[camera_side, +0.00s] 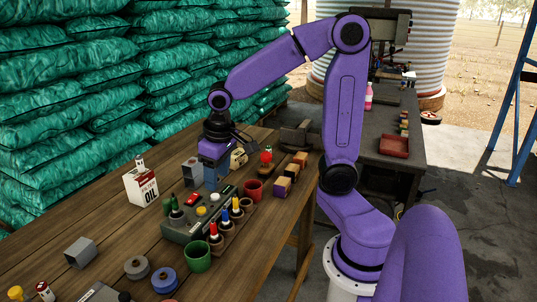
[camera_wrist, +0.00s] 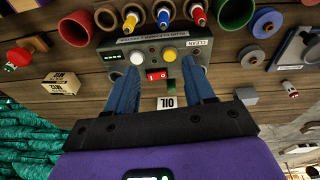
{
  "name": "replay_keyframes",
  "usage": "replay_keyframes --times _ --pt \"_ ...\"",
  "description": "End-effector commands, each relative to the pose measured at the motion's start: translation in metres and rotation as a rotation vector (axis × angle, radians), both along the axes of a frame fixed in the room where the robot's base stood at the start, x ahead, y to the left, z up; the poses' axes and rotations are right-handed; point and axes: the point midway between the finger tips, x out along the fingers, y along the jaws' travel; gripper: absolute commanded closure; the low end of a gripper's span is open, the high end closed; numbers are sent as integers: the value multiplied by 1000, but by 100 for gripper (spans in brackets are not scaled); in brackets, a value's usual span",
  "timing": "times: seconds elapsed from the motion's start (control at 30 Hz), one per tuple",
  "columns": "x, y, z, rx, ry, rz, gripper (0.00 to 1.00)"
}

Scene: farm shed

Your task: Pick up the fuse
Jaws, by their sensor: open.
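My gripper (camera_side: 211,178) is open and points down over the workbench beside a grey-green control panel (camera_side: 185,231). In the wrist view its two blue fingers (camera_wrist: 160,72) stand apart, with a red rocker switch (camera_wrist: 157,75) showing between them and nothing held. The panel in the wrist view (camera_wrist: 122,49) also carries a white button (camera_wrist: 137,58), a yellow button (camera_wrist: 169,54) and a small green part (camera_wrist: 171,86). I cannot tell for sure which thing is the fuse.
An oil carton (camera_side: 141,187) stands left of the gripper. A red cup (camera_side: 253,189), a green cup (camera_side: 199,257), wooden blocks (camera_side: 285,184) and spools (camera_side: 165,280) surround the panel. Stacked green sacks (camera_side: 70,80) border the bench. Bare planks show at the left.

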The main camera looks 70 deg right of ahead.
Motion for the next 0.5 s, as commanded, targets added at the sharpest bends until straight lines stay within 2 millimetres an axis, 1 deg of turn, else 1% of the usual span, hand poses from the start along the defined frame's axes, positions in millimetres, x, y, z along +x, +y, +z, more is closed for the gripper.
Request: replay_keyframes --times 0.03,0.17,0.2,0.27,0.33,0.37,0.4,0.47,0.5 --pt "14 -17 1 -3 -13 -88 47" --pt "43 -61 3 -8 -47 -304 47" --pt "50 -76 4 -9 -57 -368 47" --pt "59 -99 5 -14 -73 -467 47" --pt "67 -128 6 -18 -93 -581 47" --pt "70 -141 6 -21 -101 -631 47" --pt "73 -159 6 -25 -113 -695 47" --pt "75 -185 6 -31 -129 -793 47" --pt "75 -204 7 -36 -140 -857 47"
